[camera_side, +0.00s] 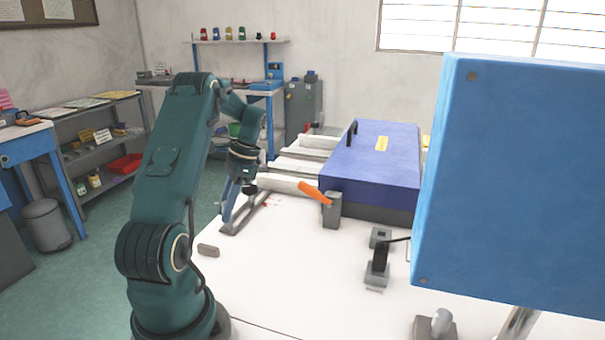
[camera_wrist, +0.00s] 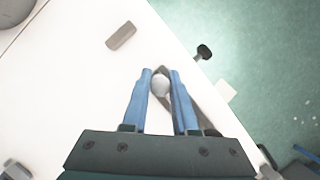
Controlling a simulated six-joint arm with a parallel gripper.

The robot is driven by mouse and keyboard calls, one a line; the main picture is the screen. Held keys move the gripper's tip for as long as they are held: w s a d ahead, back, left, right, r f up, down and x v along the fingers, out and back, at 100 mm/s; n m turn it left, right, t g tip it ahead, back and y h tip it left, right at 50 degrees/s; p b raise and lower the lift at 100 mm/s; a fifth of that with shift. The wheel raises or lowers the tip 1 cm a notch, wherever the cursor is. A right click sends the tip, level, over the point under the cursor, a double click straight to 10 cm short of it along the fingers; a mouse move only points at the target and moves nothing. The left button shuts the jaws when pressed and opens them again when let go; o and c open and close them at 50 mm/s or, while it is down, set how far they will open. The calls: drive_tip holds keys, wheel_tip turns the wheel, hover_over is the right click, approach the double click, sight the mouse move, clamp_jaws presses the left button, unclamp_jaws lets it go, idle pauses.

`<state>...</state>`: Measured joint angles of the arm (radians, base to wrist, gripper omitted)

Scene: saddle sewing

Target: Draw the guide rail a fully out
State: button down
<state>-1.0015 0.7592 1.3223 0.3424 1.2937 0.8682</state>
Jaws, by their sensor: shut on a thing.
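My gripper (camera_side: 229,216) is at the left edge of the white table, pointing down beside a low grey bar (camera_side: 252,212). In the wrist view its blue fingers (camera_wrist: 160,83) are closed around a pale round knob (camera_wrist: 160,87). The grey bar (camera_wrist: 208,118) runs slantwise beneath the fingers, and the knob appears to sit at its end. No label shows which part is guide rail a. White rails (camera_side: 285,183) reach left from the blue-topped box (camera_side: 375,160). My fingers and wrist partly hide the bar.
A loose grey block (camera_side: 208,250) lies on the table near my arm. An orange handle (camera_side: 313,192) on a grey post (camera_side: 332,210) stands in front of the box. A large blue panel (camera_side: 520,180) blocks the right. A black knob (camera_wrist: 204,52) sticks out at the table edge.

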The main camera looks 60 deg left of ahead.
drive_tip(key=shift+s+d, duration=1.05)
drive_tip(key=c, duration=0.7)
unclamp_jaws()
drive_tip(key=shift+w, duration=0.1)
drive_tip(key=shift+w+a+r, duration=0.1)
drive_tip(key=shift+w+r, duration=0.1)
drive_tip(key=shift+r, duration=0.2)
drive_tip(key=v, duration=0.4)
drive_tip(key=shift+r, duration=0.1)
